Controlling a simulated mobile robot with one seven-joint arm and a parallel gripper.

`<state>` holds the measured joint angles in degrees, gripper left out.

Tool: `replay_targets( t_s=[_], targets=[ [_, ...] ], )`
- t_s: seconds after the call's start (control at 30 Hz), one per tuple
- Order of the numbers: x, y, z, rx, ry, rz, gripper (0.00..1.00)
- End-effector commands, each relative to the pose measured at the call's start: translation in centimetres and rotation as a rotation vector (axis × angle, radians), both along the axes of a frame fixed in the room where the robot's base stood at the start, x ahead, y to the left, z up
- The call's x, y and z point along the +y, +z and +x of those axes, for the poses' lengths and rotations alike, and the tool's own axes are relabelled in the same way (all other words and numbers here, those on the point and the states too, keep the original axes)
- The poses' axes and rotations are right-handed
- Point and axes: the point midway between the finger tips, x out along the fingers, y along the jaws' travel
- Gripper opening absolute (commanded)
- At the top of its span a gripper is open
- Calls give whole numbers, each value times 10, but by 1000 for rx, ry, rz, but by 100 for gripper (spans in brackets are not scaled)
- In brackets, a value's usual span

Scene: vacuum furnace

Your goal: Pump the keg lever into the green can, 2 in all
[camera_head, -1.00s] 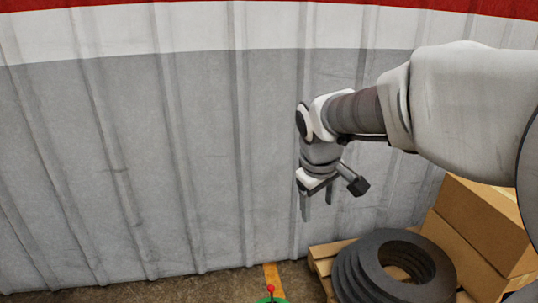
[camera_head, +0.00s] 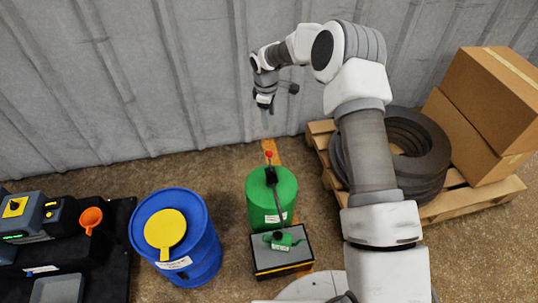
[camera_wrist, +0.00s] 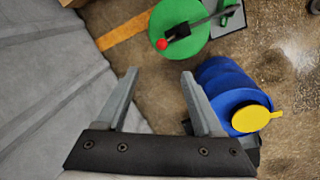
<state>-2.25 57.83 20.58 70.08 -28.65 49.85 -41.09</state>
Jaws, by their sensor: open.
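A green keg (camera_head: 262,205) stands on the floor near the middle of the head view. Its dark pump head on top carries a lever with a red knob (camera_head: 268,154) on the wall side; a dark spout (camera_head: 278,203) reaches toward the front. The small green can (camera_head: 283,240) sits on a low grey-topped stand before the keg. In the wrist view the keg (camera_wrist: 190,18) and red knob (camera_wrist: 162,44) are at the top, beyond the fingertips; the can is partly cut off. My gripper (camera_head: 266,120) is open and empty, pointing down, above and wall-side of the knob, apart from it.
A blue drum (camera_head: 205,255) with a yellow funnel-like lid (camera_head: 166,232) stands left of the keg. A black bench (camera_head: 108,260) with devices and an orange funnel (camera_head: 90,217) is further left. A pallet (camera_head: 480,200) with dark rings and cartons is right. The ribbed wall is behind.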

Motion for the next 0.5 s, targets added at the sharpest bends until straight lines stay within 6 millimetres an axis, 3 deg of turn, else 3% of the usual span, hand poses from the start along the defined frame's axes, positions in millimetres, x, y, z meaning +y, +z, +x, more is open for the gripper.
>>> replay_targets(
  t_s=[0.03, 0.1, 0.37, 0.5],
  targets=[
    [2, -16, 2, 8, 12, 2, 69],
    [4, -27, 3, 12, 25, 3, 69],
    [5, -55, 6, 20, 37, 3, 69],
    [4, -83, 9, 20, 36, 4, 69]
  ],
)
